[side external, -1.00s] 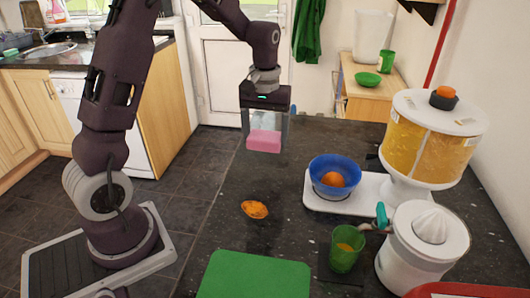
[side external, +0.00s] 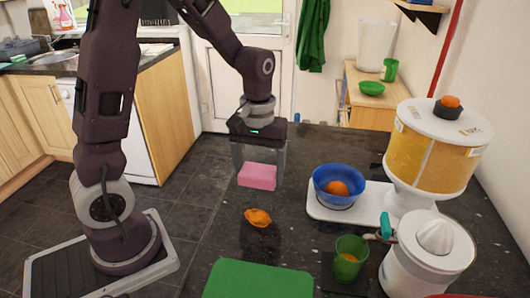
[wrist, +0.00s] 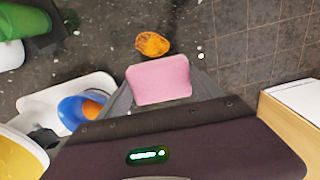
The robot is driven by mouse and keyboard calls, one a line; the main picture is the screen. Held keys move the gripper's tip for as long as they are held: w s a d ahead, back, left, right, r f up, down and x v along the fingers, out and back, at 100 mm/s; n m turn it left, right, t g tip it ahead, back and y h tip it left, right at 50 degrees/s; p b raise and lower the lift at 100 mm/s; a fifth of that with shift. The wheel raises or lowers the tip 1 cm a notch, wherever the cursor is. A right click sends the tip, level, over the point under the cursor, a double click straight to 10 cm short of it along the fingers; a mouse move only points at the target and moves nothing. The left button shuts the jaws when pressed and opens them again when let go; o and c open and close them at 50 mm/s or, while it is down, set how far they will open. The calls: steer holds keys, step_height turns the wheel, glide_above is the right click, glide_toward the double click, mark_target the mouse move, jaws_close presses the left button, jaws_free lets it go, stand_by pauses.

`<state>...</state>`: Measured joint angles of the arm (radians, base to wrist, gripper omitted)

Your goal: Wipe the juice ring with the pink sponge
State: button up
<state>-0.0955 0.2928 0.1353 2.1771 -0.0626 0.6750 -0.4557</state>
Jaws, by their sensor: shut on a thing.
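My gripper (side external: 258,172) is shut on the pink sponge (side external: 257,178), holding it between its two fingers. The sponge appears to hang above the dark speckled counter (side external: 215,250), beyond an orange peel piece in the side view. In the wrist view the sponge (wrist: 160,80) sits between the fingers of my gripper (wrist: 163,92) and hides the counter beneath it. I cannot make out the juice ring in either view; it may be faint or hidden.
The orange peel piece (side external: 258,217) lies close to the sponge. A blue bowl (side external: 338,183) with an orange stands on a white base at right, by a juice dispenser (side external: 437,150). A green cup (side external: 348,258), white juicer (side external: 430,255) and green board (side external: 258,280) are nearer.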

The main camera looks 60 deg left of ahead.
mark_target(260, 205)
steer(key=shift+f, duration=3.35)
steer(key=shift+s+d+f, duration=0.3)
steer(key=shift+d+f, duration=0.05)
steer(key=shift+f, duration=0.05)
steer(key=shift+c, duration=0.5)
steer(key=shift+s+d+f, duration=0.25)
steer(key=shift+s+d, duration=0.5)
steer(key=shift+s, duration=0.05)
steer(key=shift+s+d+r, duration=0.1)
steer(key=shift+s+d, duration=0.15)
steer(key=shift+d, duration=0.05)
steer(key=shift+s+d, duration=1.05)
steer(key=shift+w+a, duration=2.2)
steer(key=shift+a, duration=0.05)
steer(key=shift+w+a, duration=0.25)
steer(key=shift+a, duration=0.05)
steer(key=shift+s+d, duration=2.7)
steer(key=shift+d, duration=0.1)
steer(key=shift+w+a, duration=2.7)
steer(key=shift+a, duration=0.05)
steer(key=shift+r, duration=3.95)
steer(key=shift+s+f, duration=0.1)
steer(key=shift+f, duration=0.05)
